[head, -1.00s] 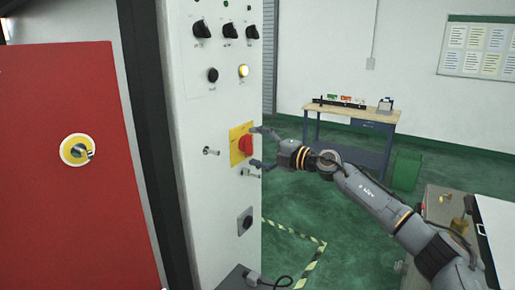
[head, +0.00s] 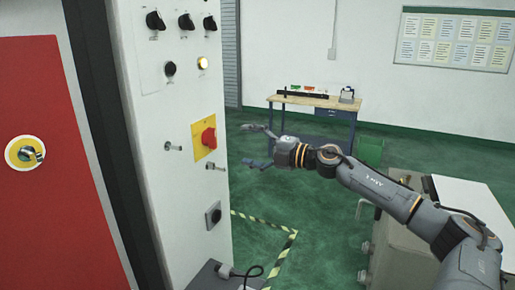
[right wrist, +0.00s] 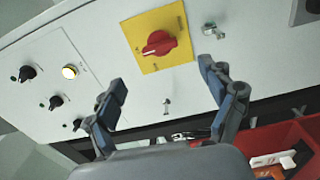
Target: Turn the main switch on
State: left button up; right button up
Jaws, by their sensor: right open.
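The main switch is a red rotary knob (head: 208,138) on a yellow square plate (head: 199,152), on the white cabinet front. In the right wrist view the red knob (right wrist: 160,43) lies ahead of the fingers, its grip bar running roughly left to right across the yellow plate (right wrist: 148,22). The plate's labels are too small to read surely. My right gripper (head: 246,145) is open and empty, to the right of the switch and apart from it. Its two spread fingers also show in the right wrist view (right wrist: 163,84). My left gripper is not in view.
Metal posts (head: 172,147) stick out beside the switch plate. Black knobs and a lit yellow lamp (head: 202,63) sit above; a black switch (head: 213,215) is below. A red panel (head: 35,220) stands left.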

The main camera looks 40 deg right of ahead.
jog(key=shift+v, duration=1.3)
